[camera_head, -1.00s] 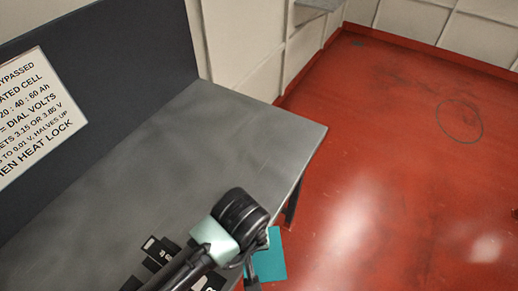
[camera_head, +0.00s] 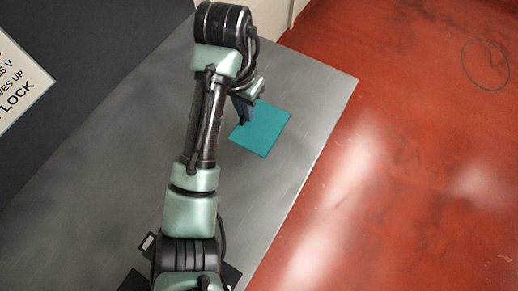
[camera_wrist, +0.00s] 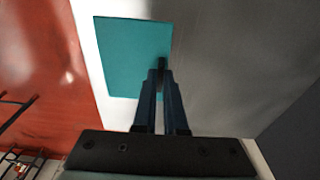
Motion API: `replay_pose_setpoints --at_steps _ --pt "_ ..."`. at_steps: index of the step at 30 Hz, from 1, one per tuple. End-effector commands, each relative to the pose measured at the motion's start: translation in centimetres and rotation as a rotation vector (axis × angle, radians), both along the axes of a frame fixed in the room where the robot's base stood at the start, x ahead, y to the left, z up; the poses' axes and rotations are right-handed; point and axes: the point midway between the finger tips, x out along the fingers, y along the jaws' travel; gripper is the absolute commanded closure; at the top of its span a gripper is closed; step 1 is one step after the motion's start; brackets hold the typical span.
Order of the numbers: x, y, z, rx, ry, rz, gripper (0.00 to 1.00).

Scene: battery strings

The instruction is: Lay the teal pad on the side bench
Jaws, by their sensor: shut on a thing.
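The teal pad (camera_head: 264,129) is a flat square at the end of my arm, over the grey side bench (camera_head: 310,105) in the head view. My gripper (camera_head: 243,117) is shut on the pad's edge nearest the arm. In the wrist view, the fingers of my gripper (camera_wrist: 161,75) meet at the lower right part of the pad (camera_wrist: 130,50), and the bench (camera_wrist: 225,90) lies behind it. I cannot tell whether the pad touches the bench top or hangs just above it.
A dark upright panel (camera_head: 110,80) with a printed sign (camera_head: 20,85) stands along the bench's back. The red floor (camera_head: 420,180) lies beyond the bench's right edge. Bare bench top surrounds the pad.

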Motion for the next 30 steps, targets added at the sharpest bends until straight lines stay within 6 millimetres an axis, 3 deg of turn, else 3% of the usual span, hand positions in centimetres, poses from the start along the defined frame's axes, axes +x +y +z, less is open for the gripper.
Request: replay_pose_setpoints --at_steps 9,21,30 --pt "-0.4 0.2 -5.0 0.001 0.002 -0.022 1.00" --pt "-0.3 0.2 -9.8 0.001 -0.001 -0.022 1.00" --pt "-0.2 0.2 -10.5 0.001 -0.003 -0.024 1.00"
